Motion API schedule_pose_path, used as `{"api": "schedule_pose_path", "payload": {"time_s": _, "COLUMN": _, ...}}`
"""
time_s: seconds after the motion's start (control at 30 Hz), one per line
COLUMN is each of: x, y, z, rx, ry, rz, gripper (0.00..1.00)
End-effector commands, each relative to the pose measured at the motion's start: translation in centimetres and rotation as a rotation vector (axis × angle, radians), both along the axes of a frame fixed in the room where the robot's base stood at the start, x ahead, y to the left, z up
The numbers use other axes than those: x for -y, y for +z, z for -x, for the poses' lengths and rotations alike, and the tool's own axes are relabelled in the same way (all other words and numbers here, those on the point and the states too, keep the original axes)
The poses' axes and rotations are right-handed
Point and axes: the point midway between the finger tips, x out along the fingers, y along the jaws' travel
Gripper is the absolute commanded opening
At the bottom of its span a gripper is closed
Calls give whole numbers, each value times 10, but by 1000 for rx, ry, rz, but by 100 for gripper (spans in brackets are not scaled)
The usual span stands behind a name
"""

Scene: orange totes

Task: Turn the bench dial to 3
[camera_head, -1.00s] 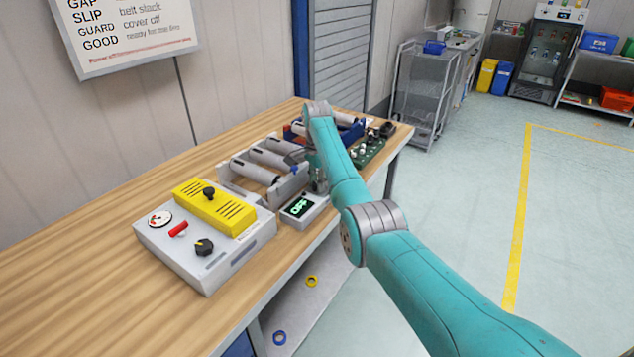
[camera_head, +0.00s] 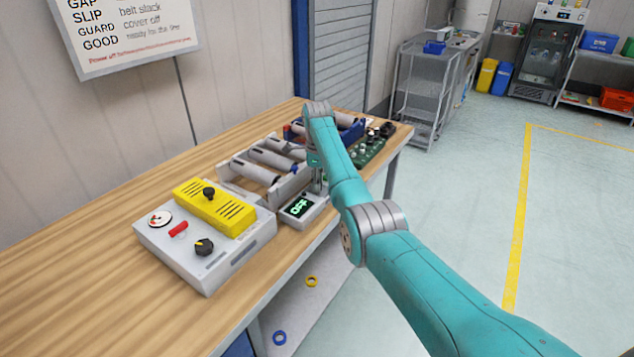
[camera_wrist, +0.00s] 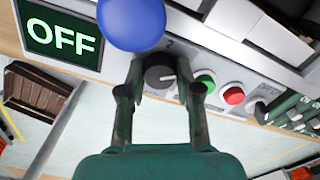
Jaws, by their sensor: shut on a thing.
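The bench dial, a black round knob (camera_wrist: 160,74) with a pale pointer line, sits on the grey front panel of the small conveyor in the wrist view. A printed "2" is just above it; other scale marks are hidden or unreadable. My gripper (camera_wrist: 163,82) has one finger on each side of the knob and is shut on it. In the head view my arm hides the dial and most of the gripper. The display (camera_head: 299,207), which also shows in the wrist view (camera_wrist: 62,35), reads OFF in green.
Green (camera_wrist: 206,82) and red (camera_wrist: 234,95) buttons sit close right of the dial. A blue round end (camera_wrist: 131,22) overhangs the panel. A grey control box (camera_head: 222,268) with a yellow cover (camera_head: 215,205) stands left on the wooden bench (camera_head: 90,290).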

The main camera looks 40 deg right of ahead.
Motion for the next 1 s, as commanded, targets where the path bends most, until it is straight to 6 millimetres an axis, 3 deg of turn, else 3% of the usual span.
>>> {"api": "schedule_pose_path", "payload": {"time_s": 0.6, "x": 0, "y": 0, "z": 0, "rx": 1, "ry": -39, "rz": 1, "gripper": 0}}
{"api": "schedule_pose_path", "payload": {"time_s": 0.63, "x": 0, "y": 0, "z": 0, "rx": 1, "ry": -39, "rz": 1, "gripper": 41}}
{"api": "schedule_pose_path", "payload": {"time_s": 0.7, "x": 0, "y": 0, "z": 0, "rx": 1, "ry": -39, "rz": 1, "gripper": 59}}
{"api": "schedule_pose_path", "payload": {"time_s": 1.0, "x": 0, "y": 0, "z": 0, "rx": 0, "ry": -39, "rz": 0, "gripper": 59}}
